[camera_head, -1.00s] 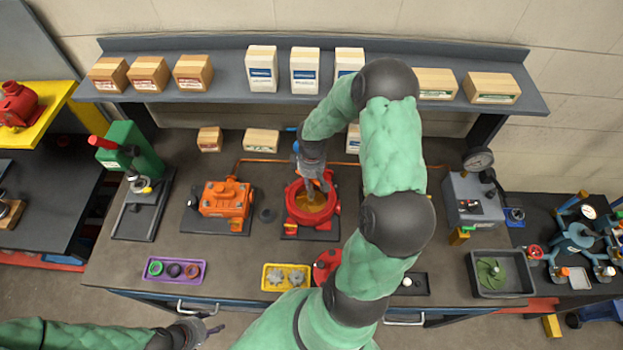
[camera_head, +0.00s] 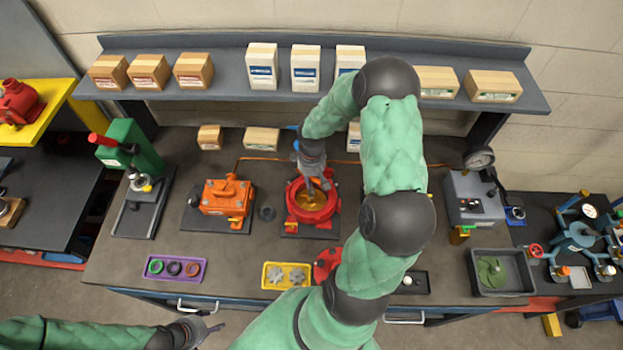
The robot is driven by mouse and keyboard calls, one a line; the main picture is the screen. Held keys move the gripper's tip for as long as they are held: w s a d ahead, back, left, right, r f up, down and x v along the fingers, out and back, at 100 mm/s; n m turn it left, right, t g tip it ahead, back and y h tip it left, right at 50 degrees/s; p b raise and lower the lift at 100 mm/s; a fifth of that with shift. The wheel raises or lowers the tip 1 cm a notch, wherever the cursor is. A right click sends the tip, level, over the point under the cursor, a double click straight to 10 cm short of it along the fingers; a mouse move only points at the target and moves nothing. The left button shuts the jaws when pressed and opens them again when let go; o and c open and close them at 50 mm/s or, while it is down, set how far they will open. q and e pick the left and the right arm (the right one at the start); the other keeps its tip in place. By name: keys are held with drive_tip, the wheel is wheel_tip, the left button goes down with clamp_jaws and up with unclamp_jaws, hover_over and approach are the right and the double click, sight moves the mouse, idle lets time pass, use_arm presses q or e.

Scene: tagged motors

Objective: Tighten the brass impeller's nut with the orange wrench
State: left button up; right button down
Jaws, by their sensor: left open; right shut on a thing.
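The red round pump housing (camera_head: 294,213) sits on a dark plate near the middle of the bench. The brass impeller (camera_head: 313,203) shows inside its open top. My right gripper (camera_head: 318,184) points down over the housing, shut on what looks like the orange wrench (camera_head: 310,194). Only a small bit of the wrench shows at the fingertips, above the impeller. The nut is too small or too hidden to make out. My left gripper (camera_head: 208,328) is open and empty in front of the bench's front edge, away from the housing.
An orange motor (camera_head: 225,197) stands left of the housing. A purple tray (camera_head: 148,277) with rings, a yellow tray (camera_head: 266,284) and a dark bin (camera_head: 500,289) line the front. A grey gauge box (camera_head: 460,205) stands right. My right arm hides part of the bench.

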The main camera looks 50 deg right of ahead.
drive_tip(key=shift+f, duration=0.1)
drive_tip(key=shift+f+b, duration=1.1)
drive_tip(key=shift+f, duration=0.05)
